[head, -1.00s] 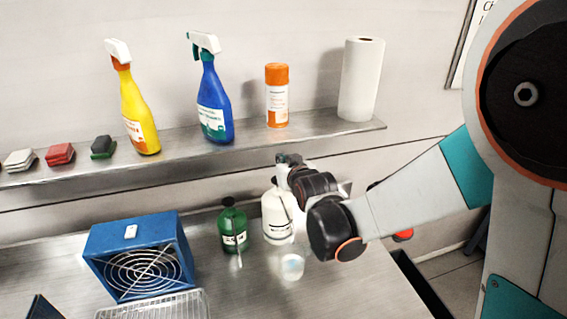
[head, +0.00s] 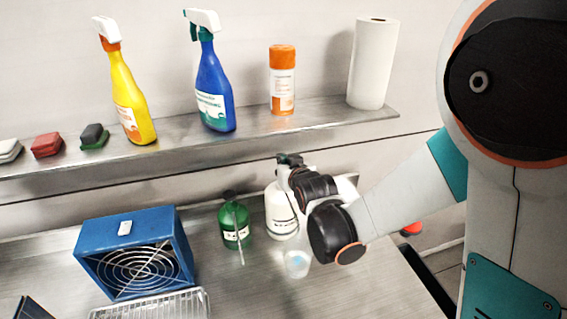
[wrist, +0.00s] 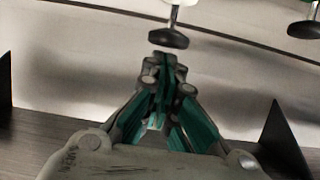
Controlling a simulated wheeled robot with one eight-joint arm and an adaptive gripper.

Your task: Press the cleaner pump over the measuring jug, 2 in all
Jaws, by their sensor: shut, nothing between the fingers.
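A white pump bottle (head: 279,213) with a dark-printed label stands on the steel bench, partly hidden behind my arm. A green pump bottle (head: 235,225) stands to its left. I cannot read which holds the cleaner. The clear measuring jug (head: 298,264) stands in front of the white bottle, with something pale blue in it. My gripper (head: 287,160) is shut and empty, above the white bottle. In the wrist view my shut fingertips (wrist: 164,60) are close to a black pump head (wrist: 168,38) on a pale stem; I cannot tell whether they touch. Another black head (wrist: 304,29) is at right.
A blue fan box (head: 135,250) and wire rack (head: 150,305) occupy the bench's left. The shelf (head: 185,148) above holds a yellow spray (head: 130,105), blue spray (head: 212,90), orange can (head: 282,80), paper roll (head: 372,63) and sponges (head: 47,145). Bench right of the jug is clear.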

